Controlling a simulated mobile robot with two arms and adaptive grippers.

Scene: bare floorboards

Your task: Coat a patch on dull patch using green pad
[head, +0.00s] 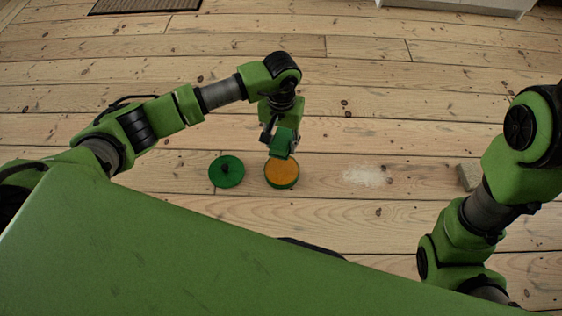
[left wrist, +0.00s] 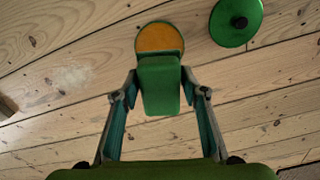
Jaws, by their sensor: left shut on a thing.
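My left gripper (head: 282,133) is shut on the green pad (head: 284,144), which also shows between the fingers in the left wrist view (left wrist: 159,88). A round green tin with orange contents (head: 281,173) stands on the floor; in the left wrist view the pad's end overlaps the near edge of the orange surface (left wrist: 159,38). I cannot tell whether they touch. The dull patch (head: 367,175) is a pale whitish area on the boards right of the tin; it shows at left in the left wrist view (left wrist: 65,80). My right gripper is not visible.
A round green lid with a dark knob (head: 227,171) lies left of the tin. A small grey block (head: 467,177) sits right of the dull patch, near my right arm. A dark mat (head: 145,5) lies far back. The boards between tin and patch are clear.

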